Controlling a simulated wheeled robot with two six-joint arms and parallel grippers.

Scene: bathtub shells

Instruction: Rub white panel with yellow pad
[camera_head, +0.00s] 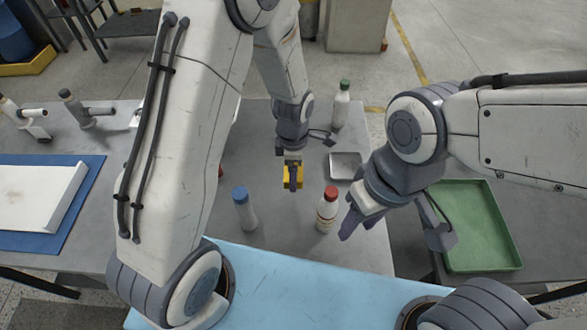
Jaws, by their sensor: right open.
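The white panel (35,205) lies at the far left on a blue mat (88,203). The yellow pad (286,171) is at the middle of the grey table, below my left gripper (293,178). One dark finger of the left gripper lies across the pad's near face, with yellow on both sides; the other finger is hidden behind. The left gripper looks shut on the pad. My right gripper (394,230) is open and empty at the table's right edge, its fingers spread wide, right of the red-capped bottle.
A blue-capped bottle (244,210) and a red-capped bottle (327,210) stand near the front. A green-capped bottle (341,105) and a metal tray (345,166) are farther back. A green tray (475,225) is at right. Spray-type tools (82,110) stand behind the panel.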

